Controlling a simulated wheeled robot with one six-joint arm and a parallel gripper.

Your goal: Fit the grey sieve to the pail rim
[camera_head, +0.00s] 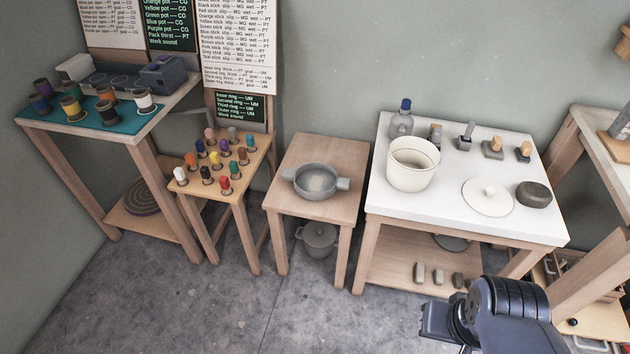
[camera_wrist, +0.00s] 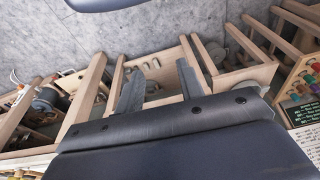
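The grey sieve (camera_head: 316,194) with two side handles rests on a small wooden table, left of the white-topped table. The cream pail (camera_head: 409,178) stands upright on the white tabletop near its left end, with its open rim facing up. My gripper (camera_wrist: 158,82) shows two fingers standing well apart in the wrist view, with nothing between them. My dark arm (camera_head: 495,315) is at the lower right of the head view, in front of the white-topped table and apart from both sieve and pail. Neither the sieve nor the pail can be made out clearly in the wrist view.
A white lid (camera_head: 488,198), a dark round stone-like pot (camera_head: 534,194) and several small tools share the white tabletop (camera_head: 450,218). A bottle (camera_head: 402,122) stands behind the pail. A grey pot (camera_head: 318,240) sits under the sieve's table (camera_head: 337,148). Open floor (camera_head: 300,310) lies in front.

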